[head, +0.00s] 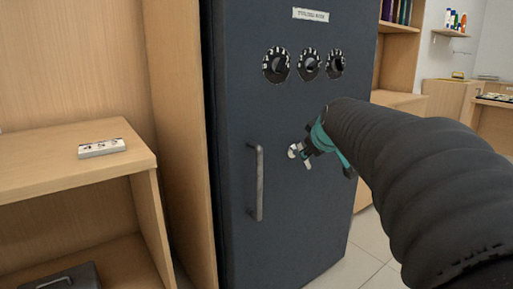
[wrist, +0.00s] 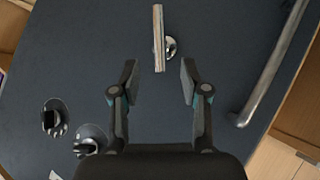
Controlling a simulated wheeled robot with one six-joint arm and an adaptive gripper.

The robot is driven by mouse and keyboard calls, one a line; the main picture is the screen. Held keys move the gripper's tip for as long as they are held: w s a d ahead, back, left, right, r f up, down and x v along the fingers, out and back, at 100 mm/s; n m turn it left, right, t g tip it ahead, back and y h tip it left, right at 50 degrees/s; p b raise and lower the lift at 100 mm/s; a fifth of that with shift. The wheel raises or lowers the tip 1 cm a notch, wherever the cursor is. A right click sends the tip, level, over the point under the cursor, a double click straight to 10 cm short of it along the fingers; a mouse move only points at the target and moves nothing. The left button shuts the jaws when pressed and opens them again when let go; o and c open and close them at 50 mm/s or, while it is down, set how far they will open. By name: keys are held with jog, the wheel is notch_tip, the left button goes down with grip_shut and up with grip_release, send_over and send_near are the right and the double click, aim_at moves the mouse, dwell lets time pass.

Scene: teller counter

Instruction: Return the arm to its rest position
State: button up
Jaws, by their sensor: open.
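My arm, in a black sleeve, reaches in from the right in the head view. My gripper (head: 306,149) is in front of the dark safe door (head: 300,215).
Three dials (head: 308,64) sit above on the door, under a label (head: 310,14). A long handle (head: 257,182) stands out to the left. A wooden shelf at left (head: 60,182) bears a small number block (head: 101,148). Tiled floor (head: 362,250) shows lower right.

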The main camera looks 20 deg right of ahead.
jog(key=s+a+f+m+g+y+p, duration=0.1)
jog(key=s+a+f+m+g, duration=0.35)
jog(key=s+f, duration=0.5)
jog(key=s+a+y+p, duration=0.1)
jog(key=s+a+p, duration=0.3)
jog(key=s, duration=0.5)
jog(key=s+a+p, duration=0.4)
jog(key=s+a, duration=0.4)
jog(key=s, duration=0.1)
jog(key=shift+s+a+f+g+y, duration=0.25)
jog(key=shift+a+f+g+y, duration=0.1)
jog(key=shift+g+y, duration=0.1)
jog(key=shift+c, duration=0.2)
